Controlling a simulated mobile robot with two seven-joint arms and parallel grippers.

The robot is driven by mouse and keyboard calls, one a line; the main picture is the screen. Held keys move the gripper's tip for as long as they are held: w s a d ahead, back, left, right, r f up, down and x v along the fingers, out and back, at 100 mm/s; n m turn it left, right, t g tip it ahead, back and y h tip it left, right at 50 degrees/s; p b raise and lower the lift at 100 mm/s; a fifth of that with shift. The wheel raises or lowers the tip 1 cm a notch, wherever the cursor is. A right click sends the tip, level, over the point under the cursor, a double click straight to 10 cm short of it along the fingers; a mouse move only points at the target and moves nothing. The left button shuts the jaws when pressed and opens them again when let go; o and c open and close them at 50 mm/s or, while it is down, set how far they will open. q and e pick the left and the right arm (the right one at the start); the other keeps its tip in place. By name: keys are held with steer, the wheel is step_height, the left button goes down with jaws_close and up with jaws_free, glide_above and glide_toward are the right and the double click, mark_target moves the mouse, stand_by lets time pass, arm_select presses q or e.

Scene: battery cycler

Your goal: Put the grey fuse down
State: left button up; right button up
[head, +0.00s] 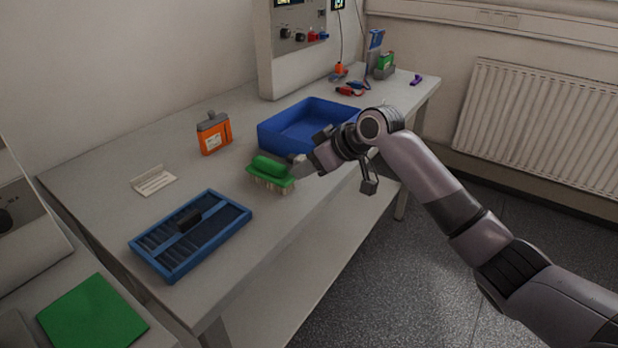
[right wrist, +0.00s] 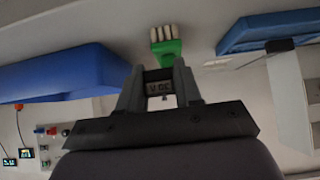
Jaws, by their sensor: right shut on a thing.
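My right gripper (head: 303,166) is above the table near its front edge, just right of a green brush. In the right wrist view the gripper (right wrist: 160,80) is shut on a small dark grey block with pale lettering, the grey fuse (right wrist: 160,88). In the head view the fuse is mostly hidden by the fingers. The green brush (head: 270,171), with pale bristles pointing down, lies just beyond the fingertips; it also shows in the right wrist view (right wrist: 166,48). I cannot tell whether the fuse touches it. My left gripper is not in view.
A blue bin (head: 285,143) stands behind the gripper. A blue slotted tray (head: 160,265) with a dark block (head: 188,219) is at the front left. An orange container (head: 214,136) and a small white stand (head: 154,181) are farther back. Bare table lies between the tray and the brush.

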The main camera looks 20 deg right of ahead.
steer(key=shift+f, duration=1.65)
steer(key=shift+f, duration=0.45)
steer(key=o, duration=0.8)
steer(key=shift+r, duration=0.15)
